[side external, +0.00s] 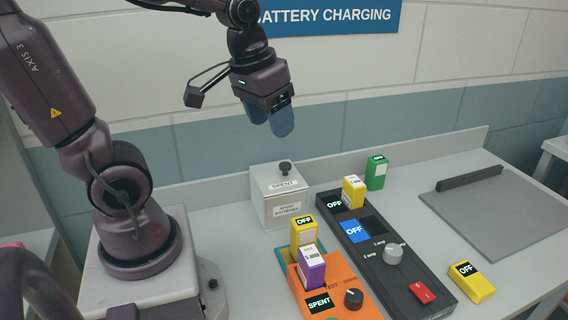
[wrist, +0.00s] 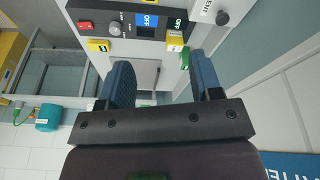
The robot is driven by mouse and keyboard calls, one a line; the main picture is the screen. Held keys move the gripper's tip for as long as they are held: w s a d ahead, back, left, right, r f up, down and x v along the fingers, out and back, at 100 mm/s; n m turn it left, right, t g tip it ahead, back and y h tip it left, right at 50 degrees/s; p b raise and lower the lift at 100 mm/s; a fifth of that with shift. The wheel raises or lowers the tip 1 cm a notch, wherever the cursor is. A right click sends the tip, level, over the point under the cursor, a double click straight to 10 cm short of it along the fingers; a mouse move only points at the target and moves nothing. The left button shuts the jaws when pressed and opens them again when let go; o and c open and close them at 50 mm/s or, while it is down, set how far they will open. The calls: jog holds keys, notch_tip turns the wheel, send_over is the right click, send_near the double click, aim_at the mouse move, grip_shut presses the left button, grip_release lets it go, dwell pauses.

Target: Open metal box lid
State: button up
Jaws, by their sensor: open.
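The metal box (side external: 288,212) is light grey with a "spent batteries" label. It stands at the back of the bench. Its lid (side external: 265,180), marked "spent", is on the box and carries a black knob (side external: 286,168). My gripper (side external: 270,120) has blue fingers. It is open and empty, apart from the lid and above it in the side view. In the wrist view the open fingers (wrist: 162,68) are at the middle, and the lid (wrist: 205,11) with its knob (wrist: 222,17) shows at the top right, partly cut off.
An orange unit (side external: 352,299) holding yellow and purple batteries stands in front of the box. A dark charger (side external: 400,275) lies to its right. A green battery (side external: 376,172) stands behind the charger, and a yellow one (side external: 471,282) lies at right. A grey plate (side external: 505,215) is at far right.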

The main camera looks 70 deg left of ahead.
aim_at(285, 164)
jog(key=w+a+f+n+g, duration=0.2)
jog(key=w+a+f+n, duration=0.2)
jog(key=a+n, duration=0.6)
jog(key=w+a+f+n+g, duration=0.1)
jog(key=w+a+f+n, duration=0.4)
jog(key=n, duration=0.8)
jog(key=f, duration=0.7)
jog(key=a+f, duration=0.1)
jog(key=f, duration=0.2)
jog(key=shift+s+f, duration=0.25)
